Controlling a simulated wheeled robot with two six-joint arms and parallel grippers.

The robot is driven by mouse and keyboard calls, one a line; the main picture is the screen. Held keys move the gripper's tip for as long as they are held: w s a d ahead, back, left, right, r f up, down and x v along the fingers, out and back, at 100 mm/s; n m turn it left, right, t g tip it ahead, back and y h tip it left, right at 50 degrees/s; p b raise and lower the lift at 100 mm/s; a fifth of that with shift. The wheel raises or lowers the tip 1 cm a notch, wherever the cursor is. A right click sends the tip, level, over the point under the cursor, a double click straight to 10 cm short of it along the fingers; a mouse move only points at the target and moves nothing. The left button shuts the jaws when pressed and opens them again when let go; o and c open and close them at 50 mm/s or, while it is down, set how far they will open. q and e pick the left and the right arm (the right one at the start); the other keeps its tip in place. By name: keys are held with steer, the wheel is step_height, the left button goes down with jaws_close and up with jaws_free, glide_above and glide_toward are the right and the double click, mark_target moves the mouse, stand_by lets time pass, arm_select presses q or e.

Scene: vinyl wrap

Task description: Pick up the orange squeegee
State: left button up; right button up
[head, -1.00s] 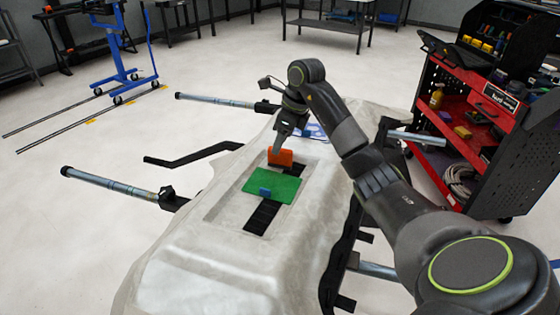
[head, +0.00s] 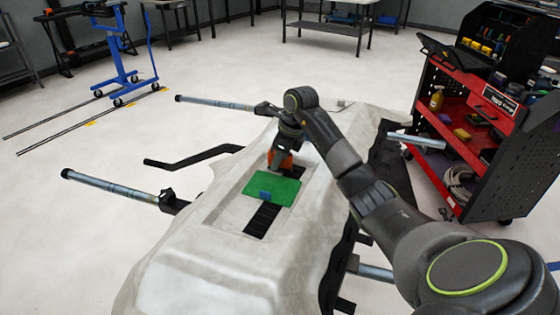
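The orange squeegee (head: 287,165) sits in the recess of the pale panel, just behind a green sheet. It is partly hidden by my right gripper. My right gripper (head: 281,156) points down onto the squeegee and overlaps its upper part. Its fingertips are too small and covered to tell whether they are open or shut on it. My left gripper is not in view.
The green sheet (head: 283,191) with a small blue piece (head: 265,195) lies across the recess of the pale panel (head: 190,255). Metal bars (head: 110,182) stick out at the panel's sides. A red tool cart (head: 455,120) stands at the right. Open floor lies at the left.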

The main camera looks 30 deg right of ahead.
jaws_close()
steer(key=shift+r, duration=0.15)
step_height(320, 180, up, 10)
steer(key=shift+f, duration=0.1)
